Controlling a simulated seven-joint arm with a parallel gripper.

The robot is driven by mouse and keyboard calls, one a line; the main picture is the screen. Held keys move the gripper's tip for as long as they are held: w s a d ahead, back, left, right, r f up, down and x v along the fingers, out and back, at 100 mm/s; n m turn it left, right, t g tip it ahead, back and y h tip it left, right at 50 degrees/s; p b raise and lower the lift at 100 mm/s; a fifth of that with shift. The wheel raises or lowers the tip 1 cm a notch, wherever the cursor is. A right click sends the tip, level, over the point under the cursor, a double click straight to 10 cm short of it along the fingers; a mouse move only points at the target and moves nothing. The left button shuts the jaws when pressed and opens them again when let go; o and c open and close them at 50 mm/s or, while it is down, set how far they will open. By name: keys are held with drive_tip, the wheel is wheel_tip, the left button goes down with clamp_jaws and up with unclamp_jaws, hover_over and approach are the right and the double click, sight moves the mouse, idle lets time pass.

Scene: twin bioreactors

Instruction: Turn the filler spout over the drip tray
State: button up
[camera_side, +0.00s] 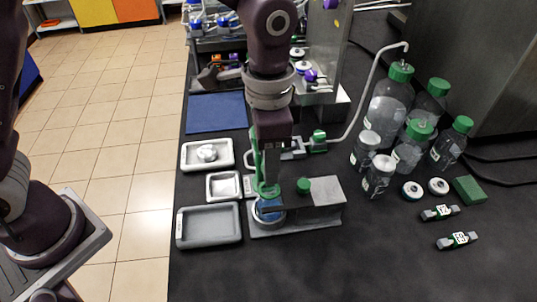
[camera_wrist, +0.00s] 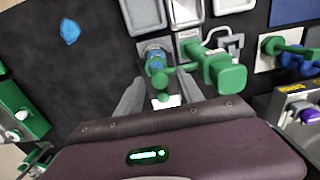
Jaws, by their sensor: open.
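A green piece (camera_side: 258,160) with an upright part and a ring-like foot stands beside my gripper in the side view; I cannot tell whether it is the filler spout. In the wrist view a tall green block (camera_wrist: 228,75) has a green arm reaching left, between my fingers, above a blue part (camera_wrist: 155,62). My gripper (camera_side: 268,188) points down over a grey base (camera_side: 322,197). Its two grey fingers (camera_wrist: 158,80) are apart; contact with the green arm is unclear. Grey trays lie left of the base: a large one (camera_side: 209,241) and a small one (camera_side: 210,187). Which is the drip tray is unclear.
A third, pale tray (camera_side: 184,157) holds a white part. A green knob (camera_side: 304,186) stands on the base. A bent metal tube (camera_side: 373,75) rises behind, near several green-capped bottles (camera_side: 390,101). A blue mat (camera_side: 216,113) lies at the back left.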

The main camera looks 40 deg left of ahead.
drive_tip(key=shift+c, duration=0.2)
clamp_jaws()
idle(1.2)
